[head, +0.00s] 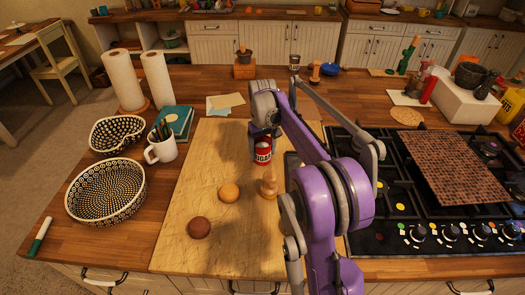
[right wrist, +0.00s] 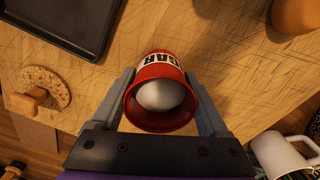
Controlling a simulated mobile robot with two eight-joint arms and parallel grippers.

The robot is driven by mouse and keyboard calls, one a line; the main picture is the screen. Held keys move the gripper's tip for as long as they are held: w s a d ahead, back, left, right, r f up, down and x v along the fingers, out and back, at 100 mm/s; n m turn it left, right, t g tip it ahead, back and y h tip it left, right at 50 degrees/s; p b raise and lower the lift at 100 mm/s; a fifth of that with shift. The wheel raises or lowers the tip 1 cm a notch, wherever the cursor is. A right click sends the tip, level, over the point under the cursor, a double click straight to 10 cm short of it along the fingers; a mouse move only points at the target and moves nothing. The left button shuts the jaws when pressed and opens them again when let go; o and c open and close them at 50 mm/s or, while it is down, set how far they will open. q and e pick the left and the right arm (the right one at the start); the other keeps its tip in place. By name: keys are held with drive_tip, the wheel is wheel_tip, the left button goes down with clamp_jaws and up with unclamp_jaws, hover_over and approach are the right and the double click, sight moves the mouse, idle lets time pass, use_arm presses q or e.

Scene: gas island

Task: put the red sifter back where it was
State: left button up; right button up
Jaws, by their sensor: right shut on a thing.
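The red sifter (head: 263,150) has a white band with dark lettering, partly readable as "SUGAR". It hangs in my right gripper (head: 262,131) above the far part of the light wooden board (head: 200,165). In the right wrist view, the grey fingers of my right gripper (right wrist: 160,78) press on both sides of the sifter (right wrist: 163,122). Its open red rim faces the camera, and something whitish and round shows inside. My left gripper is not in view.
A mug of pens (head: 162,151) and patterned bowls (head: 105,190) stand left. The gas hob (head: 390,205) lies right.

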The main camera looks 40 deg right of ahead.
drive_tip(key=shift+f, duration=0.15)
drive_tip(key=o, duration=1.1)
drive_tip(key=shift+o, duration=0.2)
drive_tip(key=shift+r, duration=0.4)
wheel_tip(320, 180, up, 12)
drive_tip(key=shift+f+p, duration=0.2)
drive_tip(key=shift+p, duration=0.3)
